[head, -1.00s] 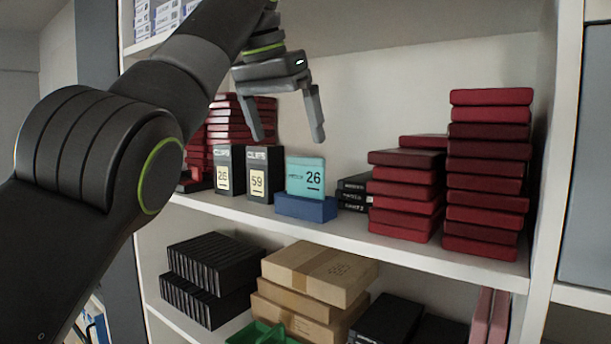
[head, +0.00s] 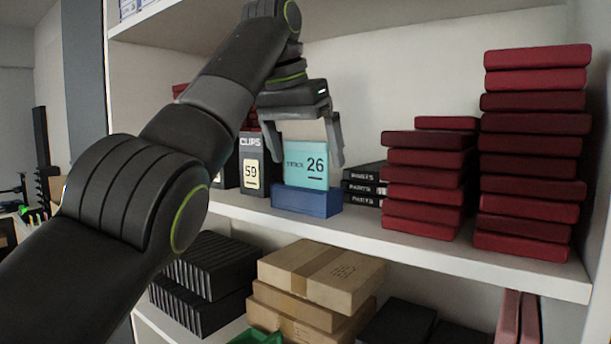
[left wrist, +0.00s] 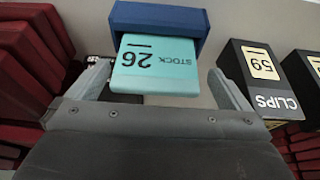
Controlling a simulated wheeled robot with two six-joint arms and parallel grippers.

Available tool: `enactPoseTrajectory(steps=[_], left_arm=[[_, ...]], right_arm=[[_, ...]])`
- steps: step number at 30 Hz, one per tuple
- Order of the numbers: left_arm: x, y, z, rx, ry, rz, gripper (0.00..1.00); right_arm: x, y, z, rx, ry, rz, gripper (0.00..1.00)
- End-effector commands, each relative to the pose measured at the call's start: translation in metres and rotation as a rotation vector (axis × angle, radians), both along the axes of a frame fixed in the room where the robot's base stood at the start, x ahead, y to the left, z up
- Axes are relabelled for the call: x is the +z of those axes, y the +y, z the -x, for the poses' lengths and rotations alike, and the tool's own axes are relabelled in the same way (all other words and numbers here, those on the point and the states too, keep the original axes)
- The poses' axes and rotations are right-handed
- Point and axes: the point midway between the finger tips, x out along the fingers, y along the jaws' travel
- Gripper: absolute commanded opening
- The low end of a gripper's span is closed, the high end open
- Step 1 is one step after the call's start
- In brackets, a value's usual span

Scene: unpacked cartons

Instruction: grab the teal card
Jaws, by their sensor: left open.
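The teal card (head: 306,164), marked "STOCK 26", stands upright in a blue holder (head: 306,200) on the shelf. My left gripper (head: 307,158) is open, pointing down, with its fingers at either side of the card's upper part in the head view. In the left wrist view the card (left wrist: 158,64) appears between the two open fingers (left wrist: 165,85), upside down, with the blue holder (left wrist: 158,20) behind it. I cannot tell whether either finger touches the card. My right gripper is not in view.
A black CLIPS box (head: 252,165) marked 59 stands just left of the holder. Black boxes (head: 363,187) labelled PARTS and stacks of red boxes (head: 425,185) stand to the right. The upper shelf (head: 400,10) hangs above. Cardboard boxes (head: 320,275) lie on the shelf below.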

Motion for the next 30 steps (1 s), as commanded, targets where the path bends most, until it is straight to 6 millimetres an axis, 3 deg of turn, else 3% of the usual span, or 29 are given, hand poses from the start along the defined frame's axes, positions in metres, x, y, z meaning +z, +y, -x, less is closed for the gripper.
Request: enactPoseTrajectory(steps=[2,5,14,24,30], left_arm=[[-0.013,-0.005,-0.004,-0.003,-0.001,-0.001,1.0],[-0.022,-0.007,-0.007,-0.002,-0.001,0.0,1.0],[-0.024,-0.007,-0.008,-0.001,-0.001,0.0,0.99],[-0.024,-0.007,-0.008,-0.001,-0.001,0.0,0.55],[-0.024,-0.007,-0.008,-0.001,-0.001,0.0,0.55]], right_arm=[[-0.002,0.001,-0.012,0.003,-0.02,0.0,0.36],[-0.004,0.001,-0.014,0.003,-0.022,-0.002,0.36],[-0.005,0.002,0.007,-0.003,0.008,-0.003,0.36],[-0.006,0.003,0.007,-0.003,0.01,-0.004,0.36],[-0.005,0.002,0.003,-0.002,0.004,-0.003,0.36]])
